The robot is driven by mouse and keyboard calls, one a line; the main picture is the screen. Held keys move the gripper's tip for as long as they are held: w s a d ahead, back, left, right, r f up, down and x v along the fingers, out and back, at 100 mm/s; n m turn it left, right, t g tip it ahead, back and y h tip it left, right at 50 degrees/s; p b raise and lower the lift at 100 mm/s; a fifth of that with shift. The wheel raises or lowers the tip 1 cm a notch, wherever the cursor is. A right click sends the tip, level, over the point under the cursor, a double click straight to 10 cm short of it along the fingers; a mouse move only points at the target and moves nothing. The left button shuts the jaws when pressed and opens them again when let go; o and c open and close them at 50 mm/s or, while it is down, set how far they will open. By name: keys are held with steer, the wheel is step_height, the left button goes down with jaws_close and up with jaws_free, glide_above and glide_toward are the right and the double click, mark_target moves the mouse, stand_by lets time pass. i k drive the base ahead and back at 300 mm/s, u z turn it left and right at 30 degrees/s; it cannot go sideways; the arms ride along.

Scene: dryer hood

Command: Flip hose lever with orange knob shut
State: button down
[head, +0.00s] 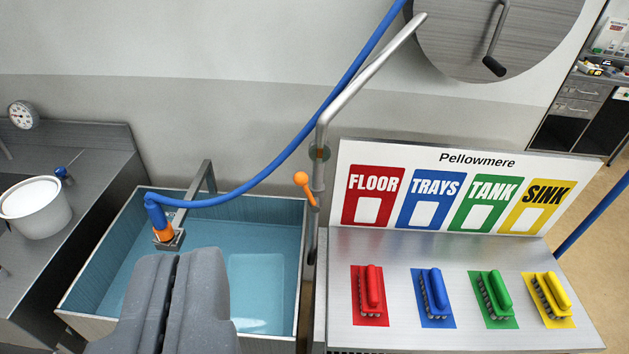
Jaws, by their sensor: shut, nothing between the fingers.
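The hose lever's orange knob (301,179) shows near the middle of the head view, on an orange lever (311,197) fixed to a grey vertical pipe (318,170). The lever slants up and left from the pipe. A blue hose (262,183) runs from the top down to an orange and blue nozzle (160,222) over the sink. My gripper (192,262) is at the bottom, left of and below the knob and apart from it. Its two fingers are together and empty. The fingers hide part of the sink.
A water-filled sink (302,225) lies below. To the right, a steel counter (395,253) carries red, blue, green and yellow brushes under a labelled board (390,153). A white bucket (38,207) stands on the left counter. A round hatch (455,40) is at the top.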

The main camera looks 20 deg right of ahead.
mark_target(300, 178)
steer(key=u, duration=0.05)
steer(key=i, duration=1)
steer(key=z, duration=0.05)
